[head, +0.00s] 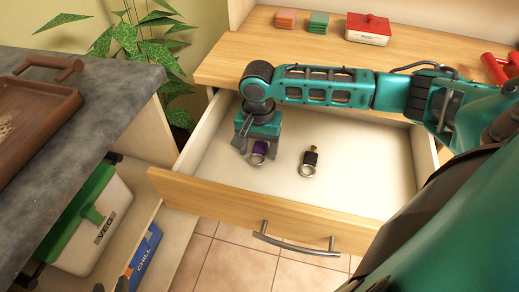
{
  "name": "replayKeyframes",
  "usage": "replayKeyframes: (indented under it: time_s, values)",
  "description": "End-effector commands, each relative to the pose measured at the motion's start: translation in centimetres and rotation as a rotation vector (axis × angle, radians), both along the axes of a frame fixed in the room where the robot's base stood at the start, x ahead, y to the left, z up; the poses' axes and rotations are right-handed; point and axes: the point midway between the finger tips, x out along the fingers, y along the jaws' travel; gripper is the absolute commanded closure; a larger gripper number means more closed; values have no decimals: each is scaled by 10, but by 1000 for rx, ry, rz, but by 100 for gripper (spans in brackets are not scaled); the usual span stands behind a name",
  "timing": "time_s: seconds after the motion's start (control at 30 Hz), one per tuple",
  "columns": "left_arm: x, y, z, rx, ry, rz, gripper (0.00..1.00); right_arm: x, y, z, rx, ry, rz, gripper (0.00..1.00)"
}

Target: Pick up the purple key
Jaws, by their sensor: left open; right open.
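The purple key (259,149) lies in the open drawer (215,155), left of the middle. It has a purple grip with a silver ring at its near end. My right gripper (256,150) points down right over it, with its fingers apart around the key. The gripper hides the key's far part, and I cannot tell whether the fingers touch it. A black key (310,160) with a silver ring and a brass-coloured tip lies apart to the right in the same drawer.
The drawer front (290,222) has a metal handle (290,246). On the wooden counter stand orange (285,18) and green (317,22) blocks and a red-lidded box (368,28). Left are a brown tray (38,105), a VEG box (95,230) and a blue CHILL box (145,257).

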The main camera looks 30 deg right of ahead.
Motion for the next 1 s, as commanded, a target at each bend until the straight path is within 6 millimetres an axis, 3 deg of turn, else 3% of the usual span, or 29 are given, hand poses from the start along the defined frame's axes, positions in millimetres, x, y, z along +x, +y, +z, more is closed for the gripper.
replayKeyframes:
  time_s: [0.2,0.8,1.0]
  values:
    - [0,-1,1,0,0,-2,57,0,0,0,0,0,1,36]
    - [0,0,1,1,-1,-2,57,0,0,0,1,-1,0,92]
    - [0,0,1,1,-1,-1,57,0,0,1,1,-1,0,92]
